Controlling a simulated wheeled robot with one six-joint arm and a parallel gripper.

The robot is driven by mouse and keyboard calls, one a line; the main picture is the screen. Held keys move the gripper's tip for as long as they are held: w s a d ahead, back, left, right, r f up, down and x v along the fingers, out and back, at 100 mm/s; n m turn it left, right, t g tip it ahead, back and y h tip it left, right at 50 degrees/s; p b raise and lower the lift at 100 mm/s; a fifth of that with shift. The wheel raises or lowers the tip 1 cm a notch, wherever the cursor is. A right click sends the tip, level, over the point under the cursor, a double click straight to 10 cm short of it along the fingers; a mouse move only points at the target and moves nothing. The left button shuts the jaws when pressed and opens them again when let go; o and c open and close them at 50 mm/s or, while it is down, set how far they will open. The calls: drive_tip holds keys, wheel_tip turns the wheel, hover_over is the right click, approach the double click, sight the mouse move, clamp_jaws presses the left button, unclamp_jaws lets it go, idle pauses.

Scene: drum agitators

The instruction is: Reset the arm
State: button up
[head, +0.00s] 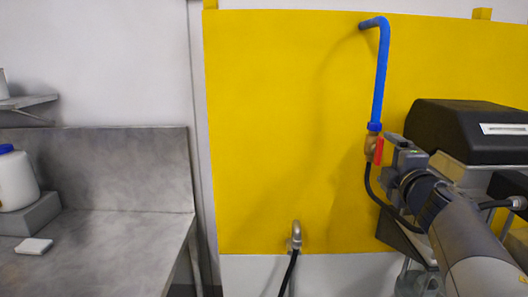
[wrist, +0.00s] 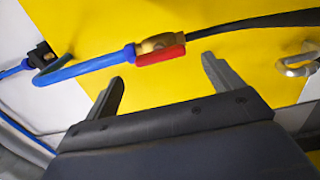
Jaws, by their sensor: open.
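My gripper (wrist: 163,72) is open and empty in the wrist view, its two dark fingers apart. A brass valve (wrist: 160,43) with a red handle (wrist: 160,56) lies just beyond the fingertips, at the end of a blue pipe (wrist: 88,66). In the head view my gripper (head: 384,152) is close beside the red handle (head: 379,151) and the brass valve (head: 370,143). The blue pipe (head: 380,75) comes down to the valve from the yellow panel (head: 280,120). The fingers are hard to make out there, and I cannot tell whether they touch the handle.
A black hose (head: 379,198) hangs below the valve. A metal elbow fitting (head: 295,236) sticks out low on the panel. A black box (head: 465,128) stands on the right, near my arm. A metal bench (head: 100,245) with a white jar (head: 15,180) is at left.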

sight(380, 152)
drive_tip(key=w, duration=0.4)
drive_tip(key=shift+w, duration=0.4)
drive_tip(key=shift+w+m, duration=0.1)
drive_tip(key=shift+m, duration=0.3)
drive_tip(key=shift+r+m+p, duration=0.15)
drive_tip(key=shift+m+p, duration=0.3)
drive_tip(key=shift+m, duration=0.55)
drive_tip(key=m+p, duration=0.1)
drive_tip(key=m, duration=1)
drive_tip(key=shift+d, duration=0.1)
drive_tip(key=shift+m+b, duration=0.45)
drive_tip(key=shift+m, duration=1.65)
